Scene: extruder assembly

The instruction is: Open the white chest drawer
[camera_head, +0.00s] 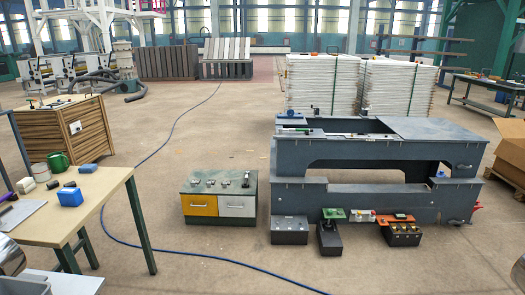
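A low chest (218,184) with a dark green top stands on the floor near the middle of the head view. Its front has a yellow drawer (199,205) on the left and the white drawer (237,207) on the right. The white drawer looks flush with the front, so it appears shut. Several small fittings sit on the chest's top. Shiny rounded parts at the lower left and right edges look like my arms. Neither gripper can be made out, and both arms are well apart from the chest.
A wooden table (105,190) with a green mug (57,162) and blue blocks stands at the left. A large grey machine frame (360,150) stands right of the chest, with small boxes before it. A blue cable (150,250) crosses the floor. Floor in front of the chest is otherwise clear.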

